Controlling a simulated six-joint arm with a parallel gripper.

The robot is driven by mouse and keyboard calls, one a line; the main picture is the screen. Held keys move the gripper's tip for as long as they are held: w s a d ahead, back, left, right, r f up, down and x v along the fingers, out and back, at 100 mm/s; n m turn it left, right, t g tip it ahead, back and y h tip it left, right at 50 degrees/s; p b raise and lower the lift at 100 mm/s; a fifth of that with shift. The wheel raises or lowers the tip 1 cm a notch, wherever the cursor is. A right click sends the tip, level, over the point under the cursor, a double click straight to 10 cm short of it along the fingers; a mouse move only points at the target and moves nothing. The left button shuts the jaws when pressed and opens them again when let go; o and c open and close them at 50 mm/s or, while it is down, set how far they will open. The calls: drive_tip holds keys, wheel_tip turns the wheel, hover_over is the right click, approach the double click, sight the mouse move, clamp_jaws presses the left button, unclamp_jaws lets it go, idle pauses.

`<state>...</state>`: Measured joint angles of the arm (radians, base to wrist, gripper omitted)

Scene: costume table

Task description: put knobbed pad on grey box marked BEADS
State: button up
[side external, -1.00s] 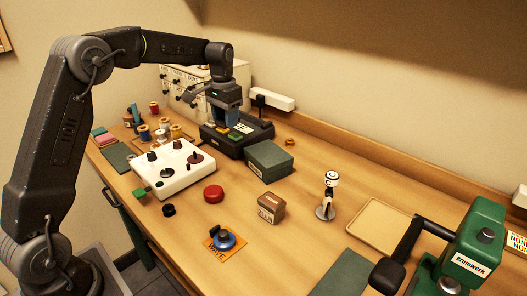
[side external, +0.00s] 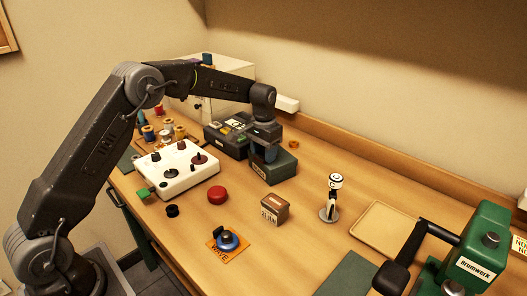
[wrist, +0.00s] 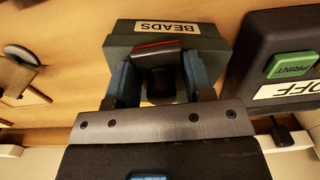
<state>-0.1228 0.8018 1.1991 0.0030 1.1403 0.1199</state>
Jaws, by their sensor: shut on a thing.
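The grey box marked BEADS (wrist: 215,48) shows in the wrist view with its label towards the top. In the side view the grey box (side external: 286,172) stands on the table, partly covered by my gripper (side external: 269,153). In the wrist view my gripper (wrist: 160,78) has its blue fingers shut on the knob of the dark knobbed pad (wrist: 132,52), which has a thin red edge. The pad overlaps the box top in this view. I cannot tell whether it touches the box. The pad is not clearly visible in the side view.
A black machine (side external: 228,138) with a green PRINT button (wrist: 291,65) stands close beside the box. A white control panel (side external: 178,172), a red disc (side external: 217,195) and a brown box (side external: 274,209) stand nearer the front. A small figure (side external: 331,197) stands to the right.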

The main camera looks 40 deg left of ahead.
drive_tip(key=o, duration=0.9)
drive_tip(key=shift+f, duration=0.1)
drive_tip(key=shift+o, duration=0.2)
